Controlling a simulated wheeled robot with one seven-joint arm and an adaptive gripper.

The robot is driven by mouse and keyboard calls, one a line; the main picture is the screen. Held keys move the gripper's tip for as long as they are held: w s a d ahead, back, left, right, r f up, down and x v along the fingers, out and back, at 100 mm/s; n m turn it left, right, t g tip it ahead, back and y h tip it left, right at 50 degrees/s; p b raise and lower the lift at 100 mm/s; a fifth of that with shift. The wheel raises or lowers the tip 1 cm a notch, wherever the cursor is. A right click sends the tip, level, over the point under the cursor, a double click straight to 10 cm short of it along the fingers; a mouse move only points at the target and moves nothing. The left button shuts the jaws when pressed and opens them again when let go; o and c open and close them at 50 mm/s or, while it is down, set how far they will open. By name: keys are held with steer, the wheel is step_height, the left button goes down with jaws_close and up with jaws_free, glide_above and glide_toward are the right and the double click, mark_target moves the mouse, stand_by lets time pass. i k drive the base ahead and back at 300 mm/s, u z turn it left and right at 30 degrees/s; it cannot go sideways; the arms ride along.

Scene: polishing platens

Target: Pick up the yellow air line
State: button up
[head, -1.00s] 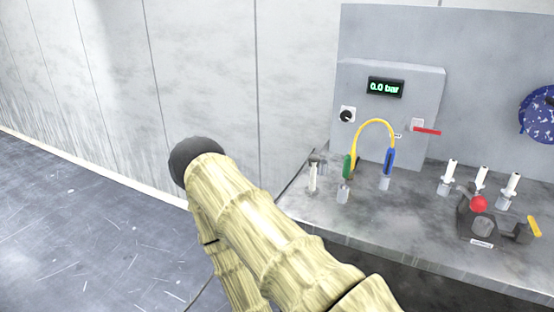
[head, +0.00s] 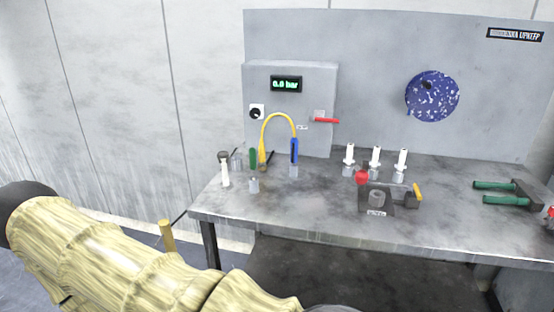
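The yellow air line (head: 278,115) stands as an upright arch at the left part of the workbench, in front of the grey panel box. Its right end goes into a blue fitting (head: 294,151) above a small metal post. Its left end comes down by a green piece (head: 253,158) and a yellow end; how these join is too small to tell. My arm, in a pale ribbed cover, crosses the lower left, well apart from the line. My gripper is not in view.
The grey workbench (head: 320,220) holds several white-topped posts (head: 375,158), a dark clamp fixture with a red ball (head: 362,177), and green-handled pliers (head: 496,185). The panel box carries a display (head: 286,84), a black knob (head: 257,112) and a red lever (head: 327,120). A blue speckled disc (head: 432,96) hangs on the backboard.

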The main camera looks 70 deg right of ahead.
mark_target(261, 148)
steer(key=k, duration=0.2)
steer(key=z, duration=0.85)
